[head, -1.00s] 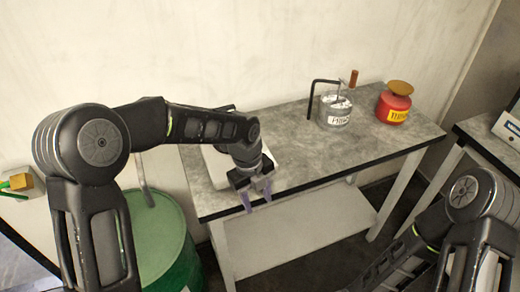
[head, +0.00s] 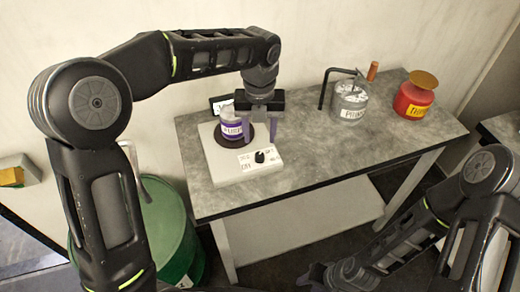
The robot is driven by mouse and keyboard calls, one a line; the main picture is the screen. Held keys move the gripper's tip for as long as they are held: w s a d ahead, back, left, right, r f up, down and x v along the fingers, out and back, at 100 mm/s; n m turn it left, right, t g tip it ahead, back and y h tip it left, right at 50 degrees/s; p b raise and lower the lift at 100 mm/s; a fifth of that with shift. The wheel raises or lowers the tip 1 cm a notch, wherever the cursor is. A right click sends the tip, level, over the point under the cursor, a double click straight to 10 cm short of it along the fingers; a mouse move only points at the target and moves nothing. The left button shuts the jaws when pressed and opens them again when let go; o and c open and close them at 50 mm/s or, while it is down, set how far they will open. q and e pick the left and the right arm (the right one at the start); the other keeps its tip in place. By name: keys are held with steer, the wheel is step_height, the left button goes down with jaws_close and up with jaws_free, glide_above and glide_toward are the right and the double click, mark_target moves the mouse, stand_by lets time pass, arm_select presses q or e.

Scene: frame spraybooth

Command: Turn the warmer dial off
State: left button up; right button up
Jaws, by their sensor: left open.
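The warmer (head: 225,170) is a white box on the grey workbench, with a round dark hotplate (head: 212,141) on top. Its black dial (head: 259,157) sits at the front right of the panel, among small printed marks too small to read. A purple labelled can (head: 231,129) stands on the hotplate. My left gripper (head: 260,137) is open and empty, pointing down just behind and above the dial, right of the can. I cannot tell if a finger touches the can. My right gripper (head: 312,273) is low at the bottom, mostly hidden by its own arm.
The bench middle is clear.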

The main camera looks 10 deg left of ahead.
mark_target(260, 155)
arm_select(q)
step_height(260, 155, down, 8)
steer(key=shift+r+p, duration=0.25)
steer(key=shift+p, duration=0.3)
steer(key=shift+c, duration=0.4)
jaws_close()
